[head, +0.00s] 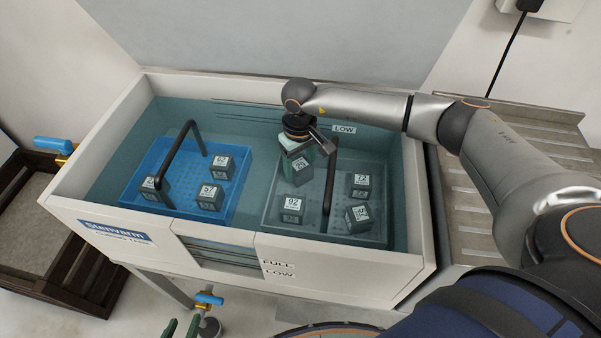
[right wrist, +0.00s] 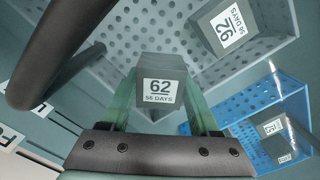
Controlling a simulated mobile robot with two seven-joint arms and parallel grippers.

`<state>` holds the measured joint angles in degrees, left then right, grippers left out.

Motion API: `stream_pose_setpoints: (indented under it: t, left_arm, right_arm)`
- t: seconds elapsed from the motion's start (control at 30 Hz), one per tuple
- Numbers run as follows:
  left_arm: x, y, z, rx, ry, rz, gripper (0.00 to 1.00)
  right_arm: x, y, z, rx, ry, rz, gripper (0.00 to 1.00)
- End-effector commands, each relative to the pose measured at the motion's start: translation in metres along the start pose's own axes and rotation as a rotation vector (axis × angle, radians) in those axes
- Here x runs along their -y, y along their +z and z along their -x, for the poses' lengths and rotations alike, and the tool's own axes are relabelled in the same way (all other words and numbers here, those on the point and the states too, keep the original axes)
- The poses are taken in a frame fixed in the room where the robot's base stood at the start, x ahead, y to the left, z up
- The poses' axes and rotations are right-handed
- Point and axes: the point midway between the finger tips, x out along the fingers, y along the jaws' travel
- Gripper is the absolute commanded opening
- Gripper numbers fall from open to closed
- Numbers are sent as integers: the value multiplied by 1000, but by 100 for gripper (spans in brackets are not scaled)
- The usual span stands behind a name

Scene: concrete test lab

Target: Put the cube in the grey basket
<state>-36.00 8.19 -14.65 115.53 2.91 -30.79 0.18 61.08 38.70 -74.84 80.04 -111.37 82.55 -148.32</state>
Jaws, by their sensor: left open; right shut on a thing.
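My right gripper (head: 303,150) is shut on a dark grey cube (head: 297,167) with a white label. In the right wrist view the held cube (right wrist: 160,88) reads "62, 56 DAYS" between the green fingers (right wrist: 158,112). In the head view it appears over the back left part of the grey basket (head: 327,235); its exact height is unclear. The grey basket has a perforated floor, a dark upright handle (head: 329,185) and several labelled cubes in it. My left gripper (head: 181,328) shows only as green fingertips, apart, at the bottom edge.
A blue basket (head: 150,196) with a dark handle (head: 161,155) and several cubes stands left of the grey one. Both sit in a water-filled white tank (head: 215,240). The grey basket's handle rises close to the right of the held cube. A ribbed metal drainboard (head: 480,215) lies right.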

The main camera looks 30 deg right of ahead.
Motion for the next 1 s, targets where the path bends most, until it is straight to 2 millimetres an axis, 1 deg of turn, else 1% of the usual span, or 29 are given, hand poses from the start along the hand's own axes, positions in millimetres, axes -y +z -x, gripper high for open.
stream_pose_setpoints:
  t: [0.03,0.1,0.17,0.4,0.53,0.57,0.8,0.83,1.0]
  left_arm:
    - [0,2,0,3,0,1,50]
    - [0,5,0,6,0,1,50]
    - [0,6,0,8,0,2,50]
    - [0,6,1,8,-2,2,50]
    - [2,9,-3,5,-3,2,50]
    - [2,8,-2,5,-3,2,50]
    - [2,5,-1,1,-4,1,50]
    - [2,4,-1,0,-4,1,50]
    - [3,3,-2,-2,-5,0,50]
  right_arm:
    - [0,1,-9,4,0,-1,0]
    - [0,1,-20,3,-1,-2,0]
    - [0,1,-25,3,-1,-2,0]
    - [0,0,-26,0,0,-1,0]
    - [0,0,-31,0,0,-1,0]
    - [0,1,-31,2,0,-1,63]
    - [0,1,-30,2,0,-2,90]
    - [0,1,-30,2,0,-2,92]
    - [0,1,-30,2,0,-2,92]
